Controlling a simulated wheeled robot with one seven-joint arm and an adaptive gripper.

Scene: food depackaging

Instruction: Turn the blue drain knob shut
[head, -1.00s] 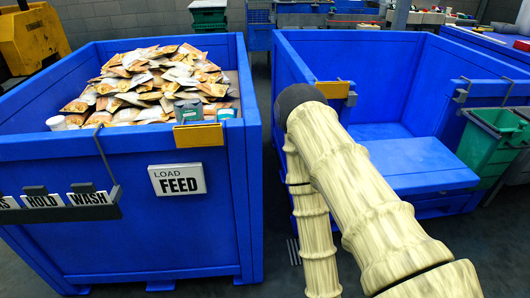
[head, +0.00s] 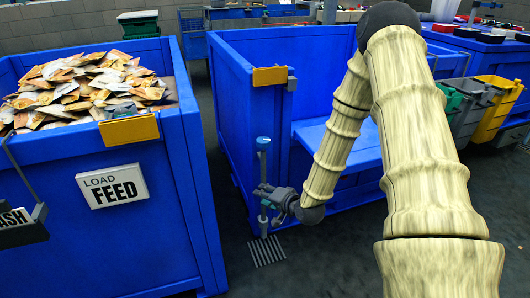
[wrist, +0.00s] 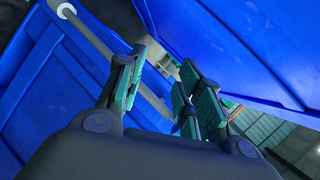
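A thin upright post with a blue cylindrical top (head: 263,144) stands beside the right blue bin, above a slotted floor grate (head: 267,251). I take the blue top to be the drain knob, but it is small here. My gripper (head: 266,197) is at the post, below the blue top, reaching in from the right. In the wrist view my gripper (wrist: 160,100) has its teal-padded fingers apart. A grey rod (wrist: 95,40) with a pale round end runs diagonally behind the left finger towards the gap. I cannot tell whether the fingers touch it.
The left blue bin (head: 185,215) is full of orange and white packets and bears a "LOAD FEED" sign (head: 112,186). The right blue bin (head: 236,110) is close behind my arm. Green, grey and yellow bins (head: 495,105) stand at right. Dark floor lies open in front.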

